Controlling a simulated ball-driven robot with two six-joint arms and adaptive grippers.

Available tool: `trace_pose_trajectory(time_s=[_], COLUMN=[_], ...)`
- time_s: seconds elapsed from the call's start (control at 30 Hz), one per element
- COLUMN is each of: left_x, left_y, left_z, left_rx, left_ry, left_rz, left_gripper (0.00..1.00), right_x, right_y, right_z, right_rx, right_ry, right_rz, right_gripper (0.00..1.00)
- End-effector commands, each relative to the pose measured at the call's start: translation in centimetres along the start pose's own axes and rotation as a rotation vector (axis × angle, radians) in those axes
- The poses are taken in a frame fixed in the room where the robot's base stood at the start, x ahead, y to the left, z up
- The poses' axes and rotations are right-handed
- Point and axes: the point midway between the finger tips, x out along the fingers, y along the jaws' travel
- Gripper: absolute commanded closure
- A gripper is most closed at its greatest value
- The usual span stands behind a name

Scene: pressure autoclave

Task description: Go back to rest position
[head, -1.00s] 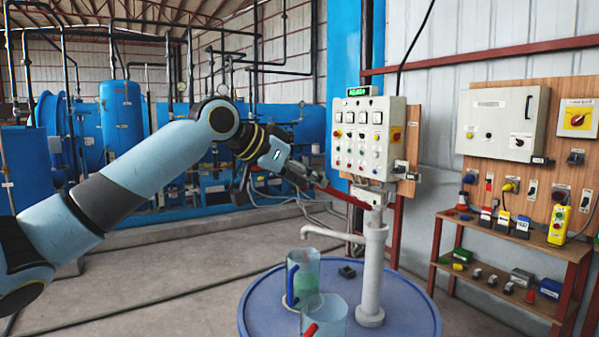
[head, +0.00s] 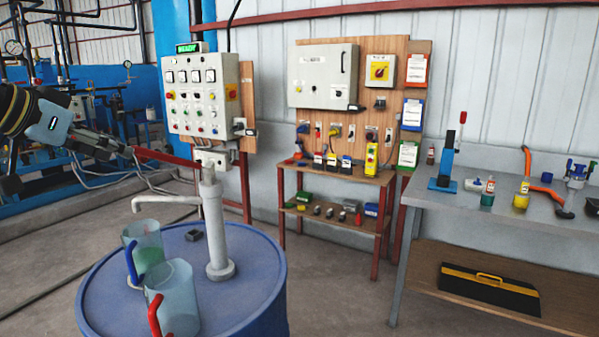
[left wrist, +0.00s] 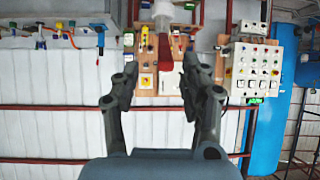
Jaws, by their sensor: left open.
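My left gripper (head: 100,146) is at the left edge of the head view, open, its arm mostly out of frame. One dark finger points toward the end of the red pump lever (head: 168,158). In the left wrist view the two fingers (left wrist: 158,76) are spread apart, and the red lever (left wrist: 164,48) shows beyond and between them. I cannot tell whether a finger touches it. The white hand pump (head: 213,225) stands upright on the blue drum (head: 245,290). My right gripper is not in view.
Two clear jugs, one with a blue handle (head: 145,240) and one with a red handle (head: 178,300), stand on the drum. A control panel (head: 203,95) is behind. A shelf (head: 335,170) and a grey workbench (head: 480,215) stand to the right. Floor shows between drum and bench.

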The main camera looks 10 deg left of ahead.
Motion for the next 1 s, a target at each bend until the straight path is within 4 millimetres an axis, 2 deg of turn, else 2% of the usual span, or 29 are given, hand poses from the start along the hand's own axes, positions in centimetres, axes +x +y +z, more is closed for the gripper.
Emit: trace_pose_trajectory(time_s=[0.17, 0.2, 0.3, 0.4, 0.6, 0.83, 0.87, 0.9, 1.0], left_x=[2.3, 2.4, 1.6, -0.1, -4.2, -9.8, -9.9, -8.4, -6.0], left_y=[6.0, 7.8, 11.6, 14.3, 17.8, 20.4, 20.4, 20.0, 19.6], left_z=[10.0, 12.9, 19.2, 23.8, 30.2, 35.2, 35.9, 37.2, 39.9], left_rx=[0.013, 0.014, 0.006, -0.013, -0.066, -0.143, -0.149, -0.144, -0.146], left_ry=[-0.154, -0.200, -0.305, -0.392, -0.538, -0.694, -0.707, -0.708, -0.718], left_rz=[0.012, 0.008, -0.016, -0.048, -0.123, -0.219, -0.229, -0.228, -0.227], left_gripper=[0.56, 0.56, 0.56, 0.56, 0.56, 0.56, 0.56, 0.56, 0.56], right_x=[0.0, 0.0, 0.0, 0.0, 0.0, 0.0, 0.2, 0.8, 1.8], right_y=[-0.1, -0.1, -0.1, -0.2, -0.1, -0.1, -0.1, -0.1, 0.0], right_z=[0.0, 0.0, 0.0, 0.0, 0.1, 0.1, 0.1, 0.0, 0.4], right_rx=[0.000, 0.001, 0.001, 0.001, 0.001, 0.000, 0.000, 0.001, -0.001], right_ry=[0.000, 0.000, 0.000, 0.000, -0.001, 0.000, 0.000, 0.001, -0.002], right_rz=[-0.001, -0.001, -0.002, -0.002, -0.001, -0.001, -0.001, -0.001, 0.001], right_gripper=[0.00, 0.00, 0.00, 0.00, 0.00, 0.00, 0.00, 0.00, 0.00])
